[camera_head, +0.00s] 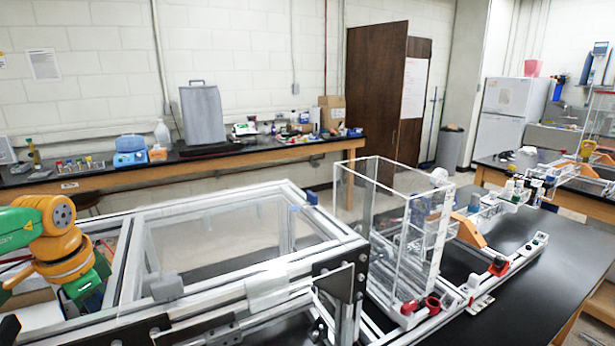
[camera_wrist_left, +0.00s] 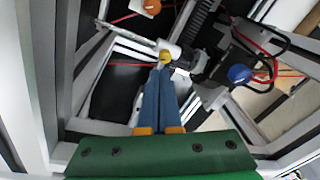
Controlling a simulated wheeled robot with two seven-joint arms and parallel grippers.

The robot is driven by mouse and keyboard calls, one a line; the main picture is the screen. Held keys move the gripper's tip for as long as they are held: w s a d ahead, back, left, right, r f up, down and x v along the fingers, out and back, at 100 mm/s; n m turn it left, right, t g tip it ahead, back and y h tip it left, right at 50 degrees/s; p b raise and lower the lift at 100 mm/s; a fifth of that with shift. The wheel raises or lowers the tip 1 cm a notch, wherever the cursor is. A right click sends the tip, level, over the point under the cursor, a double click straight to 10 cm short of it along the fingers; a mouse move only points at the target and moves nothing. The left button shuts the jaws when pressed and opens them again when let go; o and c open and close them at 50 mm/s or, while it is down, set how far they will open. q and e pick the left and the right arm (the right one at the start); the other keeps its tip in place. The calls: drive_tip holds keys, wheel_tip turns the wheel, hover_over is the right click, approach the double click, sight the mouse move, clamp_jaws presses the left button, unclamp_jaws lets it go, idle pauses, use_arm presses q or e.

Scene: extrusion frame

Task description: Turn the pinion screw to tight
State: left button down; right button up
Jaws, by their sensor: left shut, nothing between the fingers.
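My left gripper (camera_wrist_left: 159,72) shows in the left wrist view with its two blue fingers shut together and nothing between them. Its fingertips are close to a small yellow part (camera_wrist_left: 165,57) at the end of a white cylinder (camera_wrist_left: 172,47); I cannot tell whether they touch. A blue round knob (camera_wrist_left: 239,73) lies to the right, and an orange round knob (camera_wrist_left: 145,6) is at the top. I cannot tell which of these is the pinion screw. In the head view my left arm comes in at the left edge; its fingertips are hidden there. My right gripper is not in view.
In the wrist view, black and red cables (camera_wrist_left: 262,50) loop beside the blue knob, and frame bars (camera_wrist_left: 65,60) stand close on the left. In the head view, the extrusion frame (camera_head: 200,209) fills the lower middle. A clear box (camera_head: 350,190) stands on the black bench.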

use_arm(q)
wheel_tip(320, 180, down, 6)
drive_tip(key=a+b, duration=0.2)
drive_tip(key=b, duration=0.3)
drive_tip(key=shift+s+f, duration=0.25)
drive_tip(key=shift+s, duration=0.1)
drive_tip(key=shift+w+d, duration=0.2)
drive_tip(key=shift+w, duration=0.3)
idle(0.9)
drive_tip(key=shift+f, duration=0.1)
drive_tip(key=shift+a+b, duration=0.1)
drive_tip(key=shift+b, duration=0.2)
drive_tip(key=shift+w, duration=0.1)
drive_tip(key=shift+a, duration=0.1)
idle(0.4)
